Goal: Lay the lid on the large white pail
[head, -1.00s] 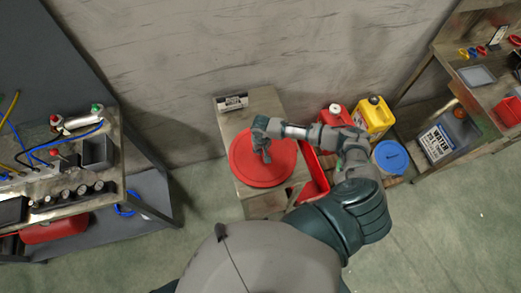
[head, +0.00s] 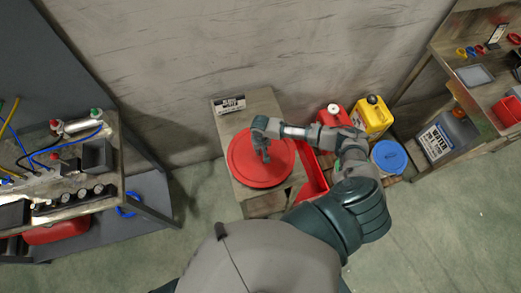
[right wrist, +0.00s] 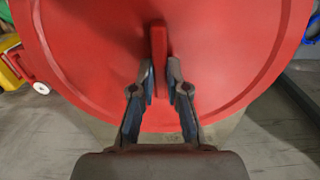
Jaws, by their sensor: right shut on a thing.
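A round red lid (head: 245,168) lies over a wooden stand in the head view and fills most of the right wrist view (right wrist: 90,60). An upright red grip (right wrist: 158,55) stands at its middle. My right gripper (head: 264,150) is above the lid, with its fingers (right wrist: 160,78) on either side of the grip, shut on it. I cannot tell whether the lid touches the stand or is held just above it. I cannot make out a large white pail; anything under the lid is hidden. My left gripper is out of view.
Benches flank both sides. Floor is open at the lower right.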

